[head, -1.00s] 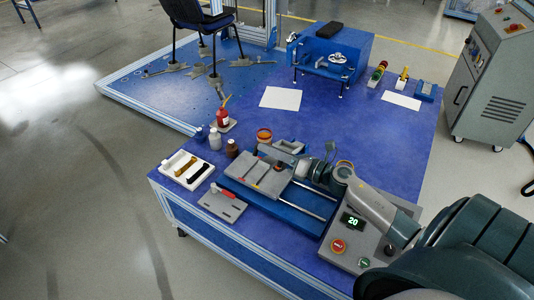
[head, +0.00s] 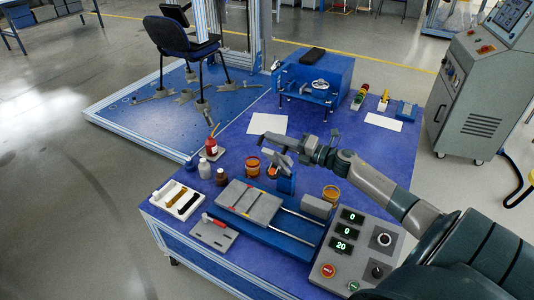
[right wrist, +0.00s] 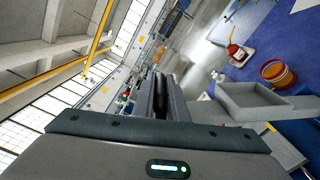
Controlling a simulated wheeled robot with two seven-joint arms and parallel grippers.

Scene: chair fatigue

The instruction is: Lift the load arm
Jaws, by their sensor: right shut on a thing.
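My right gripper (head: 300,150) reaches in from the right over the middle of the blue test bench machine. It is shut on the grey load arm (head: 280,160), whose open box-like end stands tilted above a blue post (head: 287,184). In the right wrist view the shut fingers (right wrist: 158,97) show in the middle, with the hollow grey box of the load arm (right wrist: 262,100) to their right. The exact grip point is hidden by the fingers. My left gripper is in neither view.
A control panel (head: 349,222) with displays stands right of the rails. Bottles (head: 204,168), a white tray (head: 176,200), orange-rimmed cups (head: 253,166) and a grey plate (head: 213,232) surround the machine. White paper (head: 267,124) lies behind; a chair (head: 183,45) stands on a platform.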

